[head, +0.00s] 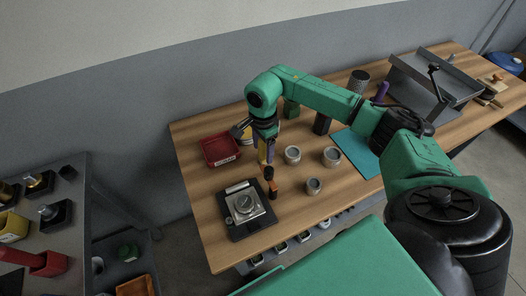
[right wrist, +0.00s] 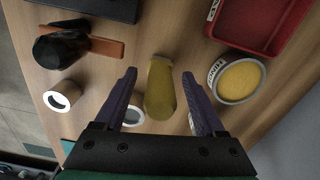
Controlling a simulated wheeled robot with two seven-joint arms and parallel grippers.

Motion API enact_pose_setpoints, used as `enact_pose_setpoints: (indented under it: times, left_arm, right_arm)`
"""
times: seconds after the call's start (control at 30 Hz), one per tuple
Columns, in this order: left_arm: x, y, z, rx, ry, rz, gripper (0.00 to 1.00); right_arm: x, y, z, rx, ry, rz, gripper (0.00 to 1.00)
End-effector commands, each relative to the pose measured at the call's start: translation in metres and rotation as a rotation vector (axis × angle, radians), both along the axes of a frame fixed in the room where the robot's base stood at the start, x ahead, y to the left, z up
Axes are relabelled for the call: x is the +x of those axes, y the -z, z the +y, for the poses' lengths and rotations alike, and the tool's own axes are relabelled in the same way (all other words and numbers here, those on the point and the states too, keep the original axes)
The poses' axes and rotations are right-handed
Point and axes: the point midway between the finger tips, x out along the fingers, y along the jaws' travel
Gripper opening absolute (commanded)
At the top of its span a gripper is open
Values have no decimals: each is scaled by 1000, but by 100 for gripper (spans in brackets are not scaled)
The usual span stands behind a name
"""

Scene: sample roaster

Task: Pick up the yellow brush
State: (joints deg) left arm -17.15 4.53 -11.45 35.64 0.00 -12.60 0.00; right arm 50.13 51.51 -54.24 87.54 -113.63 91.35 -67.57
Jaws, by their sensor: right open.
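The yellow brush (right wrist: 160,90) shows in the right wrist view as a rounded yellow handle between the two purple fingers of my right gripper (right wrist: 159,75). The fingers are open, with a visible gap on each side of the brush. In the head view my right gripper (head: 267,150) points down over the wooden table, and a bit of the yellow brush (head: 262,153) shows beside its fingers. The brush's lower end is hard to make out. My left gripper is not in view.
A red tray (head: 207,157) and a tin with yellow contents (right wrist: 240,80) are close by. Several round tins (head: 292,155) stand to the right, near a teal mat (head: 355,153).

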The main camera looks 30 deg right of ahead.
Motion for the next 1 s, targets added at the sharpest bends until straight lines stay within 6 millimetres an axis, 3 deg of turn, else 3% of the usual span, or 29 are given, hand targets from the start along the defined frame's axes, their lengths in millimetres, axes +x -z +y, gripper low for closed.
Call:
enact_pose_setpoints:
  times: [0.1,0.27,0.3,0.57,0.73,0.87,1.0]
  left_arm:
    - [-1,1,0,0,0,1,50]
    - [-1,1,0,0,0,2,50]
    - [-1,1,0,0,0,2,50]
    - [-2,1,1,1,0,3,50]
    - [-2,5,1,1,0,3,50]
    - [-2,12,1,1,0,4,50]
    - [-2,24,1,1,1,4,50]
  right_arm:
    - [0,0,0,0,0,0,68]
    - [0,0,0,0,0,0,7]
    - [0,0,0,0,0,0,0]
    - [0,-1,0,0,0,-1,0]
    - [1,-12,0,1,1,-2,0]
    - [2,-38,0,2,1,-7,0]
    - [2,-87,0,1,-1,-11,0]
